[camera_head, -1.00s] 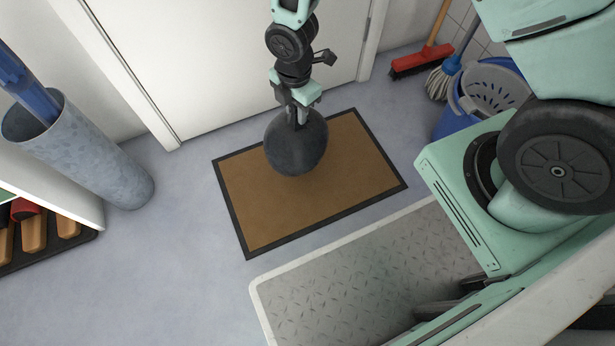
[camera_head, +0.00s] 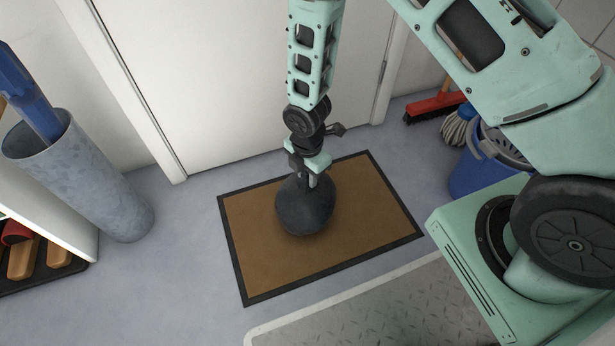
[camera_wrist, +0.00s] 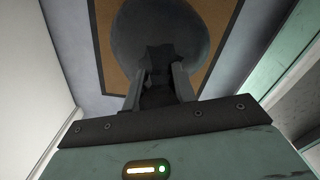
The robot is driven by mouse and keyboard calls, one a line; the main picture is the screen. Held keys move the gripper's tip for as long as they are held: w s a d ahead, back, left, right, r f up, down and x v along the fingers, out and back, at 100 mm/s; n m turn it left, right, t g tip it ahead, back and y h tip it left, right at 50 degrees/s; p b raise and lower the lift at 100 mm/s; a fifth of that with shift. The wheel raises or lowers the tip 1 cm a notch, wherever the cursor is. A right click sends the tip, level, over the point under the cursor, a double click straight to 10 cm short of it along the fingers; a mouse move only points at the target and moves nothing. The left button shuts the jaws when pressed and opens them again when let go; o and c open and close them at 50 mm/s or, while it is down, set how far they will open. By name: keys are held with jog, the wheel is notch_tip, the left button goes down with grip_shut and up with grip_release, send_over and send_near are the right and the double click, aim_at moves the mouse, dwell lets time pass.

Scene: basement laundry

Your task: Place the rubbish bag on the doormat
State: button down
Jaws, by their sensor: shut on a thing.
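The rubbish bag (camera_head: 305,209) is dark grey and round with a gathered neck. It is over the left-middle part of the doormat (camera_head: 375,215), which is brown with a black border and lies in front of the white door. My gripper (camera_head: 309,180) points down and is shut on the neck of the bag. In the wrist view the bag (camera_wrist: 158,25) hangs beyond the fingers (camera_wrist: 160,85), with the mat (camera_wrist: 112,60) behind it. I cannot tell whether the bag's underside touches the mat.
A grey metal bin (camera_head: 85,180) with a blue object in it stands at left, beside a shoe shelf (camera_head: 50,215). A blue mop bucket (camera_head: 480,170) and red broom (camera_head: 435,106) are at right. Bare floor (camera_head: 180,270) lies left of the mat.

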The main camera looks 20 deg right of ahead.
dwell(0.3)
jog(key=c, duration=1.1)
grip_release()
